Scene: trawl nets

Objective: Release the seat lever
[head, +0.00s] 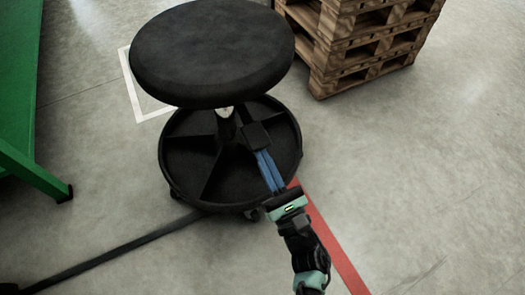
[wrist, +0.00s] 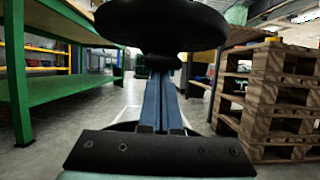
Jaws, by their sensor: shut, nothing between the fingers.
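A stool with a round black seat (head: 212,50) stands on a black round base tray (head: 190,160) split into compartments. A light part of its column (head: 226,112) shows just below the seat. In the wrist view the seat (wrist: 160,22) fills the top middle. My gripper (head: 255,135) has blue fingers with dark tips and is shut and empty. It reaches in over the base tray, under the seat's right front edge, to the right of the column. In the wrist view the fingertips (wrist: 162,66) sit just below the seat. I cannot make out the seat lever; the seat or fingers may hide it.
Stacked wooden pallets (head: 355,45) stand behind and right of the stool, also right in the wrist view (wrist: 275,95). A green bench (head: 15,95) with a leg is at left. A red floor line (head: 335,245) runs under my arm. Floor at right is clear.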

